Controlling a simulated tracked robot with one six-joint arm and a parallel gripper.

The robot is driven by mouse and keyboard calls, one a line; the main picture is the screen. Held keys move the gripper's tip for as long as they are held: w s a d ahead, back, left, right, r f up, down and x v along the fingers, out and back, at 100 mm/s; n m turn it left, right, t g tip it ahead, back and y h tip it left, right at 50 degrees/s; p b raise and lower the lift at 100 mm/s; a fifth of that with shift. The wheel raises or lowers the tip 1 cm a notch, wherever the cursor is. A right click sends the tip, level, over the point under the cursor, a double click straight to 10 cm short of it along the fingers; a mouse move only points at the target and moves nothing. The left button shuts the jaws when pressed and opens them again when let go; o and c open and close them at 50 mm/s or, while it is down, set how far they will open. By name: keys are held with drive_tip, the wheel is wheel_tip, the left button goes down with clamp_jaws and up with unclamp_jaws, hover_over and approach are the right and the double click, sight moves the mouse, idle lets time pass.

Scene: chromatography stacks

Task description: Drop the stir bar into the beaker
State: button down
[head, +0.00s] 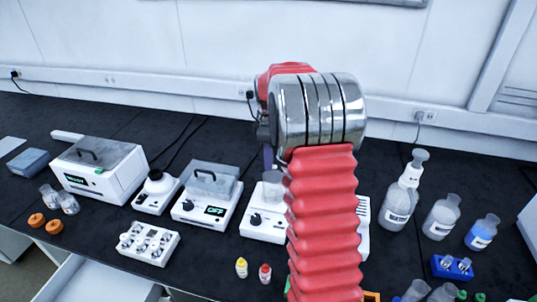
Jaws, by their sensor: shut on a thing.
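A clear glass beaker (272,188) stands on a white stirrer plate with a black knob (262,224) near the middle of the bench. My red arm covers the right side of both. My gripper (268,157) is mostly hidden behind my arm; only a narrow purple-grey part that looks like it shows, just above the beaker in the picture. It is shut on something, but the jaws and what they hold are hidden. I see no stir bar. I cannot tell how high the gripper is above the beaker.
A white device reading OFF (207,195) stands left of the stirrer plate. A yellow-capped vial (242,268) and a red-capped vial (265,273) stand in front.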

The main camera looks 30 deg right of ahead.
drive_tip(key=shift+f, duration=1)
drive_tip(key=c, duration=1.7)
unclamp_jaws()
drive_tip(key=shift+c, duration=0.2)
wheel_tip(320, 180, up, 14)
drive_tip(key=shift+f, duration=0.15)
drive_tip(key=shift+m, duration=0.3)
